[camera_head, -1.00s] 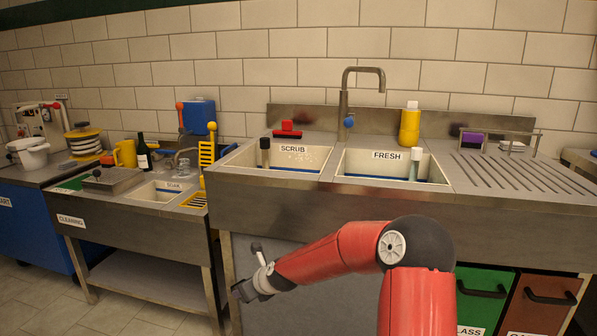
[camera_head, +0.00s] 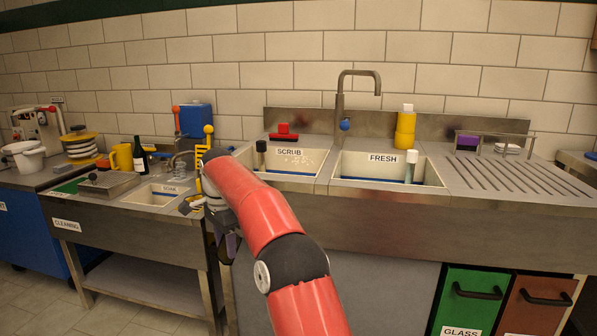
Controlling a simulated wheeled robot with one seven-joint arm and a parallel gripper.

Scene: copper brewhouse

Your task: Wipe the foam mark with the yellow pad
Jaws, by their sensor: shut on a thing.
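My gripper (camera_head: 190,205) is at the right edge of the soak basin (camera_head: 150,196), beside the yellow rack (camera_head: 206,146). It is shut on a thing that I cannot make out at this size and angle. I cannot pick out the yellow pad for certain in this view. White specks (camera_head: 310,160) show on the wall of the scrub basin; I cannot tell whether they are the foam mark. My red arm crosses the front of the scrub sink and hides part of the area around my gripper.
The fresh basin (camera_head: 350,166) holds an upright bottle (camera_head: 411,167). A tall faucet (camera_head: 341,105) stands between the two basins. A red brush (camera_head: 284,131) lies behind the scrub basin.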

